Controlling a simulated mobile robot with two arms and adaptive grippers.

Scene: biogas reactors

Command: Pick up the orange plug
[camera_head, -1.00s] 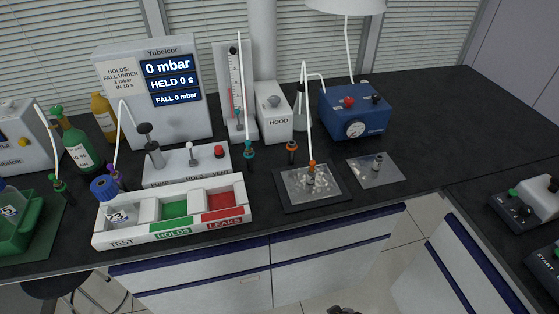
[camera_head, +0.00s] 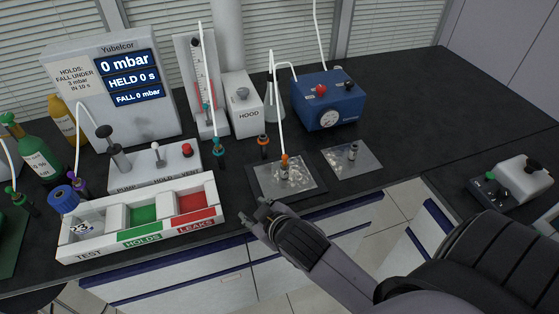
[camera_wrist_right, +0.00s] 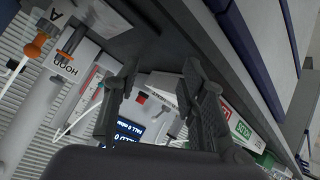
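The orange plug (camera_head: 284,158) sits upright on a small grey fitting on a silvery plate (camera_head: 305,174), with a white tube rising from its top. In the right wrist view the orange plug (camera_wrist_right: 34,47) is at the upper left, outside the space between my fingers. My right gripper (camera_head: 256,206) is in front of the bench edge, left of the plate and nearer to me, apart from the plug. In the right wrist view its two fingers (camera_wrist_right: 160,72) stand well apart with nothing held between them. My left gripper is not in view.
A dark holder with an orange ring (camera_head: 263,148) and a teal-topped one (camera_head: 218,152) stand behind the plate. The TEST/HOLDS/LEAKS tray (camera_head: 150,236) is at left, a blue pump (camera_head: 330,100) behind. Another fitting stands on a clear sheet (camera_head: 368,166) at right. Bench beyond the sheet is clear.

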